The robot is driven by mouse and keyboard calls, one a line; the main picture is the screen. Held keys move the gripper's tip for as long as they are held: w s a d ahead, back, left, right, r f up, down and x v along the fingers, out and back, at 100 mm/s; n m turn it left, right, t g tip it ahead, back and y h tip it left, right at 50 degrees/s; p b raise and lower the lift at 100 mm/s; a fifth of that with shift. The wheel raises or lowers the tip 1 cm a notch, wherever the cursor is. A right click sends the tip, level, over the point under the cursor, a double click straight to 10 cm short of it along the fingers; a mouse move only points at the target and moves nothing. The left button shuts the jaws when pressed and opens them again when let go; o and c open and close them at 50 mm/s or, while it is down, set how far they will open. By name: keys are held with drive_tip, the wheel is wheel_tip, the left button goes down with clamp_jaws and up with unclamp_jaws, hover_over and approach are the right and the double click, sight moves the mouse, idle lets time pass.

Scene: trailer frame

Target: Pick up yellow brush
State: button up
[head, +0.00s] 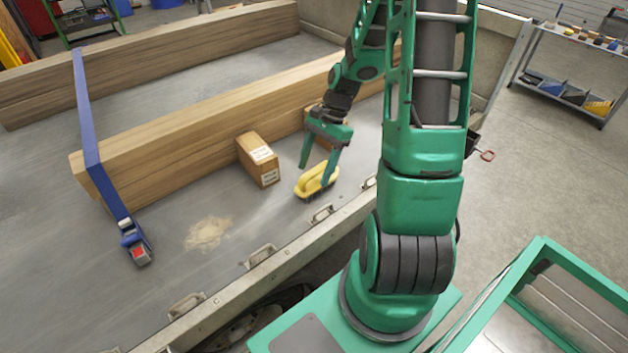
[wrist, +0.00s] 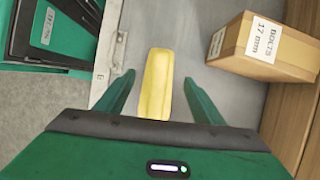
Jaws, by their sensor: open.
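The yellow brush (head: 317,181) lies on the grey trailer bed, with dark bristles showing at its lower edge. My gripper (head: 314,176) is just above it, fingers pointing down, one on each side of the brush in the head view. In the wrist view the yellow brush (wrist: 155,84) lies lengthwise between the two green fingers of my gripper (wrist: 160,85), with a gap on both sides. The gripper is open and holds nothing.
A labelled cardboard box (head: 258,159) stands left of the brush; a labelled box (wrist: 262,48) shows close to the right finger. Another box is partly hidden behind my gripper. A long wooden beam (head: 200,127) lies behind. Metal handles line the bed's near edge (head: 262,254).

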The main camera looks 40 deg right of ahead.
sight(312, 183)
drive_tip(key=shift+d+x, duration=0.15)
drive_tip(key=shift+x, duration=1.15)
drive_tip(key=shift+d+x, duration=0.15)
drive_tip(key=shift+x, duration=1.15)
drive_tip(key=shift+f, duration=0.1)
drive_tip(key=c, duration=1.1)
